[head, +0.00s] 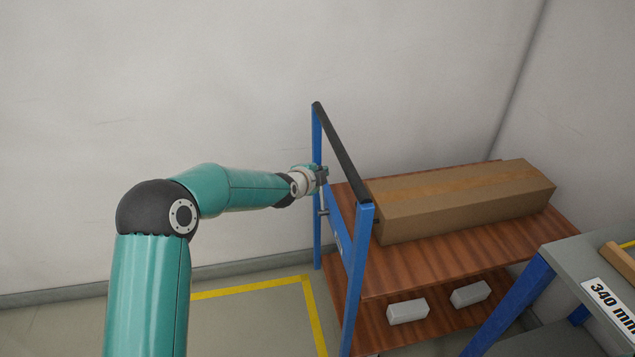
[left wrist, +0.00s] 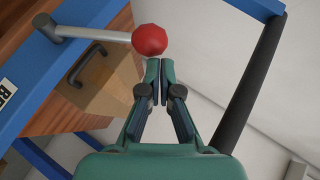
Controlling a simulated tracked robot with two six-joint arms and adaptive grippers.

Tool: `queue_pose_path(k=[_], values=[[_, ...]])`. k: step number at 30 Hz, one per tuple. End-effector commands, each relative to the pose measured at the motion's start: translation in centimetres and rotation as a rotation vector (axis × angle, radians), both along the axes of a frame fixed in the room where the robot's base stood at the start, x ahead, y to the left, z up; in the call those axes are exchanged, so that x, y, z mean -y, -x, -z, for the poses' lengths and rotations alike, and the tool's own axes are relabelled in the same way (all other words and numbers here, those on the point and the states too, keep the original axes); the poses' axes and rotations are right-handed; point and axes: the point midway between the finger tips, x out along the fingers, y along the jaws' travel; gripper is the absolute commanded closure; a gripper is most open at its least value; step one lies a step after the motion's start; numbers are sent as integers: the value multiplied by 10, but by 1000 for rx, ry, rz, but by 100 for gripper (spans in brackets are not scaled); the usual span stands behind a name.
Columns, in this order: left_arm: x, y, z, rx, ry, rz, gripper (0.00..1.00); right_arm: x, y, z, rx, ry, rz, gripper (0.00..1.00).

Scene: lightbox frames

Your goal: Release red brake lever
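The brake lever is a grey bar (left wrist: 92,33) with a round red knob (left wrist: 149,40) at its end, at the top of the left wrist view. The bar runs left to a blue frame part. My left gripper (left wrist: 159,66) has its fingers close together, with only a thin gap between the tips. The tips are right by the knob's lower edge; I cannot tell whether they touch it. In the head view my left gripper (head: 322,174) is beside the trolley's blue handle frame (head: 360,262), and the red knob is hidden there. My right gripper is not in view.
The trolley has wooden shelves (head: 405,277), a long cardboard box (head: 465,200) on top and two grey blocks (head: 407,311) below. A black handle bar (head: 340,150) crosses above my gripper. A grey table (head: 590,262) stands at the right. A wall is behind.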

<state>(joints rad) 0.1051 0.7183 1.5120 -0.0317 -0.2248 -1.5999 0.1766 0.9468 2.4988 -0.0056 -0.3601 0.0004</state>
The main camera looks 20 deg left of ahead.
Motion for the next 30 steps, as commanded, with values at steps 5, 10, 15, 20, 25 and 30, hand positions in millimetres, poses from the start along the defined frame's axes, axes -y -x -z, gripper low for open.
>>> queue_pose_path(k=[5,10,15,20,25,30], values=[[15,11,-21,-8,0,5,100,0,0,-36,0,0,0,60],[16,40,-32,-7,-1,3,100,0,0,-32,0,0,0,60],[13,72,-50,-8,-1,3,100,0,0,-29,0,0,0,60],[12,92,-60,-9,-2,5,100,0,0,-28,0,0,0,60],[12,100,-65,-11,-1,7,100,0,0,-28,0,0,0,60],[13,101,-65,-11,0,8,100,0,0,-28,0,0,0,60]])
